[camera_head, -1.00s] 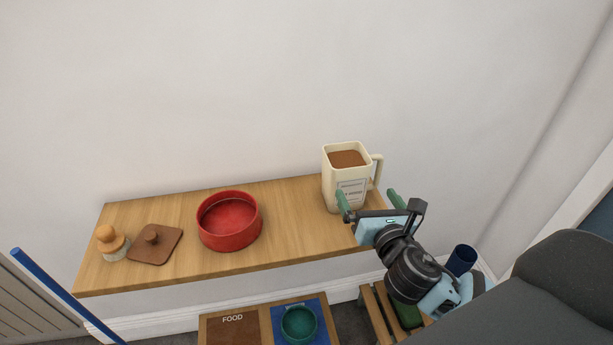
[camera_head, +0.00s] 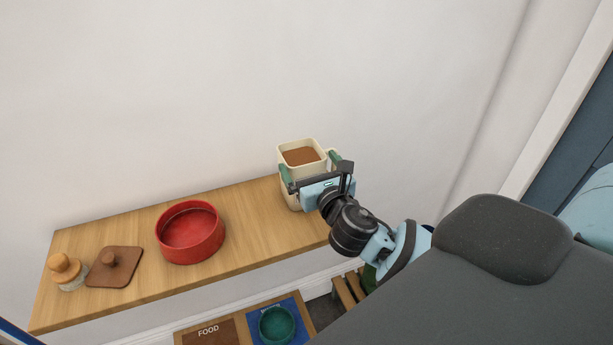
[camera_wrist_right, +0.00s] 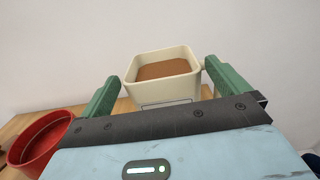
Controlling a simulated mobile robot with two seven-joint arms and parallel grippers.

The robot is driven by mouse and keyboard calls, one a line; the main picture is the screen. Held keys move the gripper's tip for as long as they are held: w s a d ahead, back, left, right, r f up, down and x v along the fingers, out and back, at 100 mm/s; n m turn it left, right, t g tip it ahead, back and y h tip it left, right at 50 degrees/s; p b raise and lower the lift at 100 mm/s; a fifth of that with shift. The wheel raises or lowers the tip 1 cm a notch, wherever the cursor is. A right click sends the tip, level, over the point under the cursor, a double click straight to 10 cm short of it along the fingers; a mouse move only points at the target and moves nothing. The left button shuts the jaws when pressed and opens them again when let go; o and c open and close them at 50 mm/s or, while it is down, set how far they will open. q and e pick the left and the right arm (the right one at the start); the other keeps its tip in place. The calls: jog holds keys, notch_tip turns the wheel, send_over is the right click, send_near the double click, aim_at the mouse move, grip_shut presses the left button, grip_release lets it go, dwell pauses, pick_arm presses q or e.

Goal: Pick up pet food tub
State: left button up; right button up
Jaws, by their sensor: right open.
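The pet food tub (camera_head: 301,150) is a cream, square-topped container with a side handle, filled with brown food. It stands upright at the right end of the wooden shelf. It also shows in the right wrist view (camera_wrist_right: 163,90), straight ahead. My right gripper (camera_head: 309,161) is open. In the head view its green fingers lie to the left and right of the tub. In the right wrist view the fingers flank the tub, with a gap on the left; the right finger is close to its handle side. The tub's lower front is partly hidden by the gripper. My left gripper is not seen.
A red bowl (camera_head: 190,232) sits mid-shelf, also at the left of the right wrist view (camera_wrist_right: 42,139). A brown lid with a knob (camera_head: 114,267) and a small wood-topped jar (camera_head: 67,270) are further left.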

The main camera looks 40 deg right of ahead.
jog(key=x, duration=0.3)
jog(key=shift+w, duration=0.15)
jog(key=c, duration=1.6)
jog(key=shift+o, duration=0.2)
jog(key=shift+r, duration=0.25)
jog(key=s+a+r, duration=0.2)
jog(key=s+a, duration=0.1)
jog(key=s, duration=0.4)
jog(key=s+a+r, duration=0.2)
jog(key=s+a, duration=0.2)
jog(key=s, duration=0.3)
jog(key=shift+a+r+p, duration=0.2)
jog(key=shift+r+p, duration=0.1)
jog(key=shift+p, duration=0.1)
